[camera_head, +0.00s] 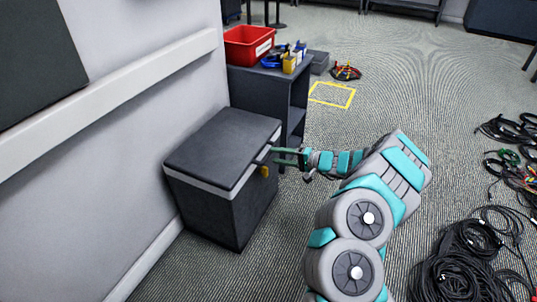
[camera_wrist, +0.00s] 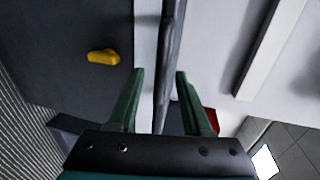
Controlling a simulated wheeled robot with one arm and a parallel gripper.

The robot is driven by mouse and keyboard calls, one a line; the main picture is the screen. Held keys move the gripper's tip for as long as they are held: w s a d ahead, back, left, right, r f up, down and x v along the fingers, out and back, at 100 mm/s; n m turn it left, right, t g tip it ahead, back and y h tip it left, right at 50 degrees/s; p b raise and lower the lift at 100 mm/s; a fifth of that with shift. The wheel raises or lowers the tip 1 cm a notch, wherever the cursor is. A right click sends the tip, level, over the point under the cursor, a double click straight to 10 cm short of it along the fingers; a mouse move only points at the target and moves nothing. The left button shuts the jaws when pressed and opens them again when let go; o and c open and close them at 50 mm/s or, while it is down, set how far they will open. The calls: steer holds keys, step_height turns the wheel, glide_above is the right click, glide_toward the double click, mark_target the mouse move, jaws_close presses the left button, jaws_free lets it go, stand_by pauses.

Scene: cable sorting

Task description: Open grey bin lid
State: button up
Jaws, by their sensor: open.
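The grey bin (camera_head: 216,212) stands against the wall, with a light band under its dark lid (camera_head: 222,146). The lid looks closed and lies flat. A yellow tab (camera_head: 265,171) is on the bin's front, and it also shows in the wrist view (camera_wrist: 103,57). My gripper (camera_head: 277,156) reaches in from the right to the lid's front edge. In the wrist view, its green fingers (camera_wrist: 160,75) are apart, one on each side of the dark lid edge (camera_wrist: 172,60). Whether either finger touches it I cannot tell.
A dark shelf unit (camera_head: 297,92) behind the bin carries a red bin (camera_head: 248,45) and small coloured items. The wall rail (camera_head: 100,98) runs along the left. Black cables (camera_head: 465,260) lie on the floor at right. A yellow floor square (camera_head: 332,95) is empty.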

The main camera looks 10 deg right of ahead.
mark_target(269, 153)
steer(key=shift+x, duration=2.1)
jaws_close()
